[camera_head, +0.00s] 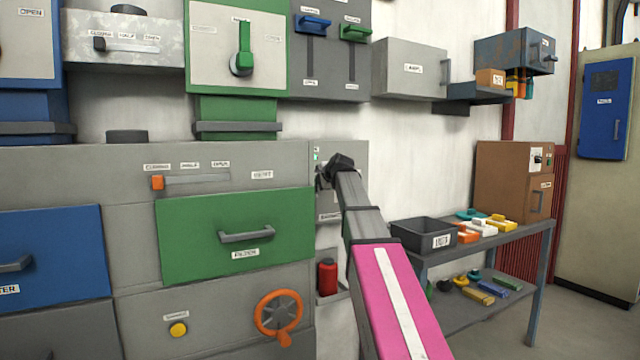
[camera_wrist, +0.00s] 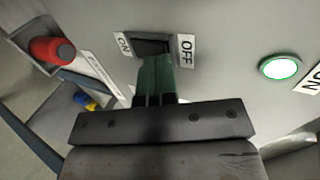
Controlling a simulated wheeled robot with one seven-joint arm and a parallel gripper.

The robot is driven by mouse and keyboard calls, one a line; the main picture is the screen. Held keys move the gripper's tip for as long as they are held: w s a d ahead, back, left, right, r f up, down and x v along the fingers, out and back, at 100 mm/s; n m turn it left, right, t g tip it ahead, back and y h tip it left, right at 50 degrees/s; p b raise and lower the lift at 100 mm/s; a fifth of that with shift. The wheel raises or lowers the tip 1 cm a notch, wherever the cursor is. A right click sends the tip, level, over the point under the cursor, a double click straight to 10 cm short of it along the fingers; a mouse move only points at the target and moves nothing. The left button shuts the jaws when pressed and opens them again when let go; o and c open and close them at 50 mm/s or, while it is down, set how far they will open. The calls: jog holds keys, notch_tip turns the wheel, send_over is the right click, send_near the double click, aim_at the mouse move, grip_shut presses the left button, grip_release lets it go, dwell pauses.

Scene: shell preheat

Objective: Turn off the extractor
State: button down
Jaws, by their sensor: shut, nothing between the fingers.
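A dark rocker switch (camera_wrist: 151,47) sits on a grey wall panel between an ON label (camera_wrist: 123,44) and an OFF label (camera_wrist: 186,50) in the wrist view. My gripper (camera_wrist: 155,78) is shut and empty, its dark green fingertips at the lower edge of the switch and partly covering it. I cannot tell whether they touch it or which way the rocker is tilted. A round lamp (camera_wrist: 279,67) with a green rim glows white beside it. In the head view my gripper (camera_head: 325,178) is at the small grey panel (camera_head: 352,153), and my wrist hides the switch.
A red cylinder (camera_head: 327,278) stands in a niche below the panel; it also shows in the wrist view (camera_wrist: 50,50). Left are a green drawer (camera_head: 185,240) and an orange handwheel (camera_head: 279,316). Right, a grey bin (camera_head: 408,233) stands on a metal bench.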

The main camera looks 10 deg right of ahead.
jog(key=shift+w, duration=0.15)
jog(key=shift+w+a+r, duration=0.1)
jog(key=shift+w, duration=0.15)
jog(key=shift+r, duration=0.2)
jog(key=shift+r, duration=0.6)
